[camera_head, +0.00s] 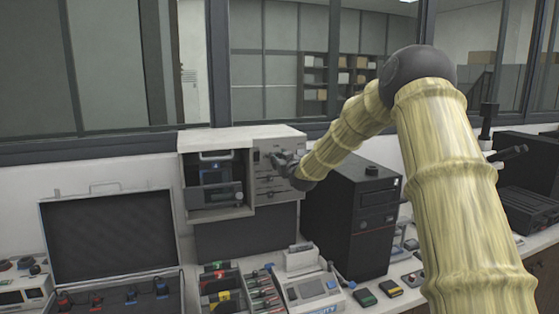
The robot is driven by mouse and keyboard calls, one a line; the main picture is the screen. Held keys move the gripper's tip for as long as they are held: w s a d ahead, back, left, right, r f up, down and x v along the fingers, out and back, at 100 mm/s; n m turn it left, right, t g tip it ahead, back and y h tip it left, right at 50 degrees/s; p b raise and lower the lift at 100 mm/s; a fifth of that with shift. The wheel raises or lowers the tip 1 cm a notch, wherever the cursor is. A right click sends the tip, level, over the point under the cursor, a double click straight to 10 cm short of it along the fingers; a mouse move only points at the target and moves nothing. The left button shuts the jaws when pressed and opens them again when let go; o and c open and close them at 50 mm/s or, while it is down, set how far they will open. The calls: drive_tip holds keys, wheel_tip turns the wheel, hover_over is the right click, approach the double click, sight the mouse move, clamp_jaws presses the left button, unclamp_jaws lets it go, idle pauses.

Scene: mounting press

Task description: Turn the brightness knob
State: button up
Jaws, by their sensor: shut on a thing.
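My gripper (281,160) is small and dark in the head view, at the end of my arm. It is at the upper part of a grey front panel (277,183) on the right side of a pale cabinet. The gripper is shut on a small knob at this panel. The knob itself is hidden by the fingers, and its markings and angle cannot be read. The panel has several narrow horizontal rows below the gripper.
Left of the panel is an open bay with a dark device (218,172). A black computer tower (348,215) stands close to the right, under my arm. An open dark case (110,235) is at left. Trays and a pale instrument (308,290) crowd the front bench.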

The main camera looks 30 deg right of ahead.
drive_tip(key=shift+f+m+b, duration=0.1)
drive_tip(key=shift+m+b, duration=0.3)
drive_tip(key=shift+d+m+b, duration=0.2)
drive_tip(key=shift+m+b, duration=5.9)
drive_tip(key=shift+m, duration=1.4)
drive_tip(key=o, duration=1)
drive_tip(key=shift+s+d, duration=0.15)
drive_tip(key=shift+o, duration=0.2)
drive_tip(key=shift+a, duration=0.25)
